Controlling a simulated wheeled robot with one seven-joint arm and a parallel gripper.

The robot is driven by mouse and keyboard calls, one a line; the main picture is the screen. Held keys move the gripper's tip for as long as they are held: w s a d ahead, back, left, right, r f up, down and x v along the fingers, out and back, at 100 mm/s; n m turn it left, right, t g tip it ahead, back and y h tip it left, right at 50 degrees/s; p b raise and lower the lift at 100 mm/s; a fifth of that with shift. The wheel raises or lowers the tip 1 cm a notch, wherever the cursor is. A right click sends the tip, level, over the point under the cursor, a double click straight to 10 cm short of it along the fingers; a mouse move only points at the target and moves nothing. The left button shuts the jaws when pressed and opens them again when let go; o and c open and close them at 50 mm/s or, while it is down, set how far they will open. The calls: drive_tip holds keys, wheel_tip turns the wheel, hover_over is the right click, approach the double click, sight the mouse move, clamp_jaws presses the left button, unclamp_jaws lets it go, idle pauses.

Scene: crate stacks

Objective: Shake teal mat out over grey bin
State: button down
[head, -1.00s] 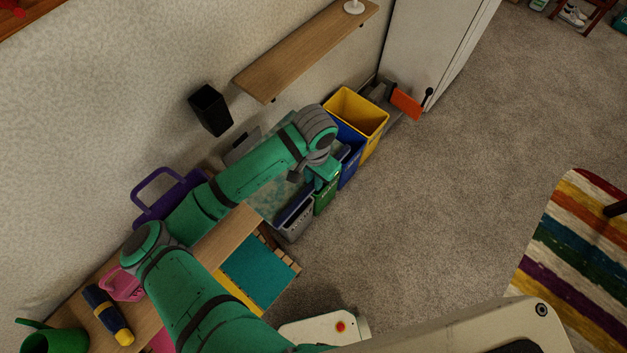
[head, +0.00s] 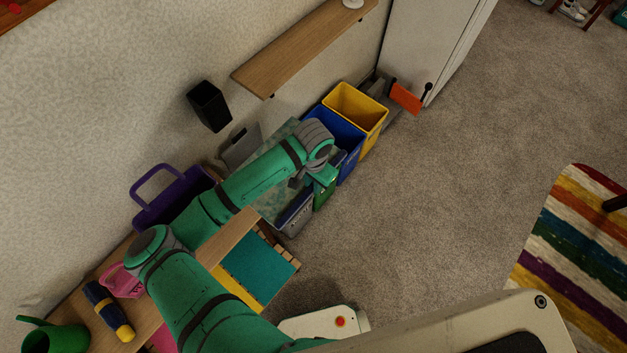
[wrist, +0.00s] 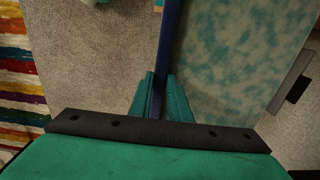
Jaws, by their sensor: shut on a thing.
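The mottled pale-teal mat (head: 273,207) shows on both sides of my forearm in the head view, partly hidden by it. In the wrist view the mat (wrist: 235,50) spreads to the right of my fingers, with a dark blue edge strip (wrist: 170,35) running down between them. My gripper (wrist: 160,85) is shut on that edge. In the head view my gripper (head: 324,179) hangs over the row of bins, near the green bin (head: 325,193). The grey bin (head: 293,222) stands at the near end of the row, beside the mat; its inside is mostly hidden.
A blue bin (head: 348,165) and a yellow bin (head: 373,132) continue the row. A wooden shelf (head: 300,50) and a black holder (head: 208,106) are on the wall. A purple basket (head: 165,212) stands near my arm. Open carpet (head: 440,210) lies to the right.

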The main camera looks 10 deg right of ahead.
drive_tip(key=shift+s, duration=0.1)
wheel_tip(320, 180, down, 6)
drive_tip(key=shift+r, duration=0.1)
idle(0.3)
drive_tip(key=shift+r, duration=2.95)
drive_tip(key=shift+f, duration=3)
drive_tip(key=shift+r, duration=0.1)
